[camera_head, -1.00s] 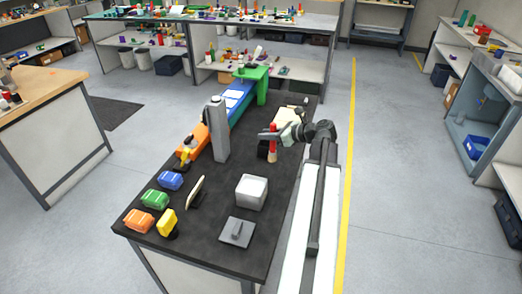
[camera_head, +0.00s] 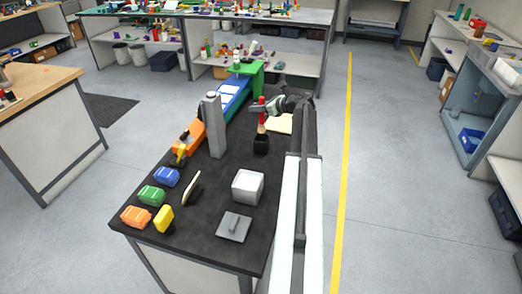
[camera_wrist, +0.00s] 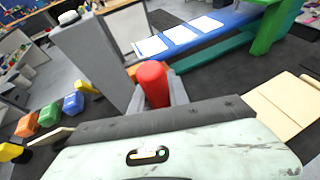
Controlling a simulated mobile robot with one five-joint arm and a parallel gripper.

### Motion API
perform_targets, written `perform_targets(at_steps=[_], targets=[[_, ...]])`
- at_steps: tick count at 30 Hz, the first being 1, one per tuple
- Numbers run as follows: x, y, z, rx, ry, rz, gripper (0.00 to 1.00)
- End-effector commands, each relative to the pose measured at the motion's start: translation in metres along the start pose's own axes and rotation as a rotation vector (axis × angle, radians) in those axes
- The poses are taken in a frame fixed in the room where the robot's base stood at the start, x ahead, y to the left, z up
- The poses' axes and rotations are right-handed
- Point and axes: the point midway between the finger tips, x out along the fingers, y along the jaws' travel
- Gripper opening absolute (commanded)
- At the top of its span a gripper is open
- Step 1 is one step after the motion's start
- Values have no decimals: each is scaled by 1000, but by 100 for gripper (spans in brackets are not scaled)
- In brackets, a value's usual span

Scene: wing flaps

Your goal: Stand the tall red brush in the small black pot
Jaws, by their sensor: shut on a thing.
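The tall red brush (camera_head: 262,119) stands about upright in the head view. My gripper (camera_head: 262,107) is shut on its upper part. In the wrist view the brush's rounded red top (camera_wrist: 152,78) shows between the grey fingers. The small black pot (camera_head: 261,147) is on the dark table, directly below the brush in the head view. The pot is hidden in the wrist view.
A tall grey post (camera_head: 214,128) stands left of the pot. A blue ramp with a green end (camera_head: 246,68) lies behind. A light board (camera_head: 281,123) is at right. A white block (camera_head: 247,187), a grey plate (camera_head: 234,226) and several coloured pieces (camera_head: 152,195) are nearer.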

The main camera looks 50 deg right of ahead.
Motion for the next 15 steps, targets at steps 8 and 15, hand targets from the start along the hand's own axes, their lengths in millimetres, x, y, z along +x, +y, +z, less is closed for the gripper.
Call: perform_targets(at_steps=[8,15], targets=[[10,-1,-22,1,0,-2,0],[26,-1,-62,1,0,-2,0]])
